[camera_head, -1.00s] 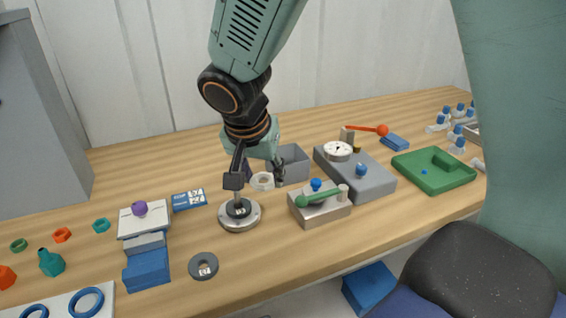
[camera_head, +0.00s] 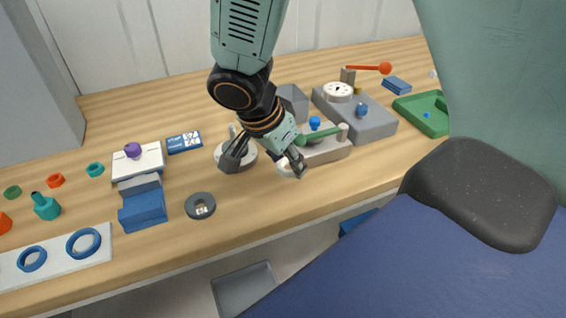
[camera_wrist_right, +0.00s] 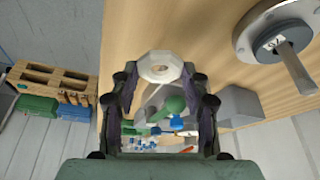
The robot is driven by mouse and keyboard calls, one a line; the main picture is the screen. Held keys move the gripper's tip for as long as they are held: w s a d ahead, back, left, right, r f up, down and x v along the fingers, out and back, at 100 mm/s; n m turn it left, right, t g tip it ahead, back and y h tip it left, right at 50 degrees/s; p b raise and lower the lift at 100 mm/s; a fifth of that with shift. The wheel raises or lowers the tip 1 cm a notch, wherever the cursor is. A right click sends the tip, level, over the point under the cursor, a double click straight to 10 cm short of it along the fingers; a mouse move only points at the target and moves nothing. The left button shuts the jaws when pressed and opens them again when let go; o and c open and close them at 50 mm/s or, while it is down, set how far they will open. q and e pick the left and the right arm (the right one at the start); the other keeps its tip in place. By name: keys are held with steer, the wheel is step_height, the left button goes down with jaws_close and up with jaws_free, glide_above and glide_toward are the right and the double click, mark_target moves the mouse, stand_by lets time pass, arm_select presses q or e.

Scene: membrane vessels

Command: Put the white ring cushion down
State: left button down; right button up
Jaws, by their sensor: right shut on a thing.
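My right gripper (camera_head: 266,165) is shut on the white ring cushion (camera_head: 288,166), in front of the metal block with the green lever. In the right wrist view the white ring cushion (camera_wrist_right: 160,66) sits between the two dark fingertips, its hole facing the camera, with wood behind it. I cannot tell whether it touches the table. The fingers hide part of it in the head view. My left gripper is not in view.
A round metal base (camera_head: 237,157) with an upright post stands just left of the gripper. The metal block with the green lever (camera_head: 325,150) is close on the right. A dark grey ring (camera_head: 200,206) lies front left. Bare wood (camera_head: 262,200) lies toward the front edge.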

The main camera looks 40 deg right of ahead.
mark_target(282, 170)
step_height(282, 170, down, 4)
steer(key=shift+s+f+b, duration=0.1)
steer(key=shift+b, duration=0.5)
steer(key=shift+f, duration=0.15)
steer(key=shift+f, duration=0.1)
steer(key=o, duration=0.8)
